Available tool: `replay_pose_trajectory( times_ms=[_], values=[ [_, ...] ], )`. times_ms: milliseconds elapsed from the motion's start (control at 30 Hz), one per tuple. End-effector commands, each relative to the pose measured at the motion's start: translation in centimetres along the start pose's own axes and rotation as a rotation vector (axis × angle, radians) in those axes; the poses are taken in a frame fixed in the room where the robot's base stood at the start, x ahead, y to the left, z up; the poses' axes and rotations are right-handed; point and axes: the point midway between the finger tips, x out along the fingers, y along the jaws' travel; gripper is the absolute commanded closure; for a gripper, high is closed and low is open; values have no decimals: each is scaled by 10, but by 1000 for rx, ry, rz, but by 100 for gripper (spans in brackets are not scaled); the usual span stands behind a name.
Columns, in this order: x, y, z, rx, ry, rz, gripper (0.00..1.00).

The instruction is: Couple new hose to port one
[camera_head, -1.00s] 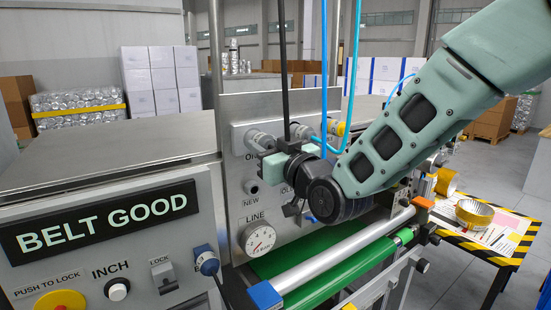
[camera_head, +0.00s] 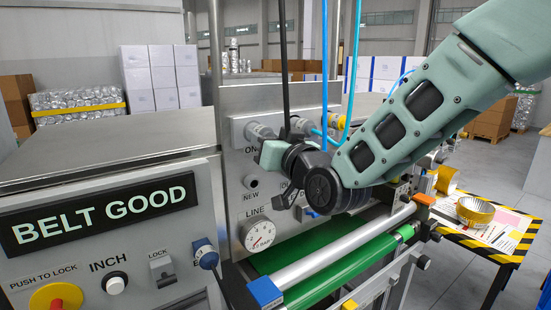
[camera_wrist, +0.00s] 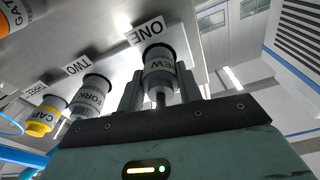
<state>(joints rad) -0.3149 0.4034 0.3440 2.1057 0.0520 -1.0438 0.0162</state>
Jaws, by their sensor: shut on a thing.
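A black hose (camera_head: 284,60) hangs down from above to the gripper area.
Beside it are port TWO with a grey coupling (camera_wrist: 90,96) and port THREE with a yellow cap (camera_wrist: 42,118). Blue hoses (camera_head: 324,80) hang close to my arm.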

Motion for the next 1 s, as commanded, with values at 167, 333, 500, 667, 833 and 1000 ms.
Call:
replay_pose_trajectory(
  times_ms=[167, 333, 500, 667, 833, 1000],
  values=[
    [0, 0, 1, 84, 1, 11, 99],
    [0, 0, 1, 167, 1, 20, 99],
    [0, 0, 1, 254, 0, 32, 99],
    [0, 0, 1, 323, 0, 40, 99],
    [0, 0, 0, 346, 0, 43, 99],
    [0, 0, 0, 344, -1, 42, 57]
  ],
)
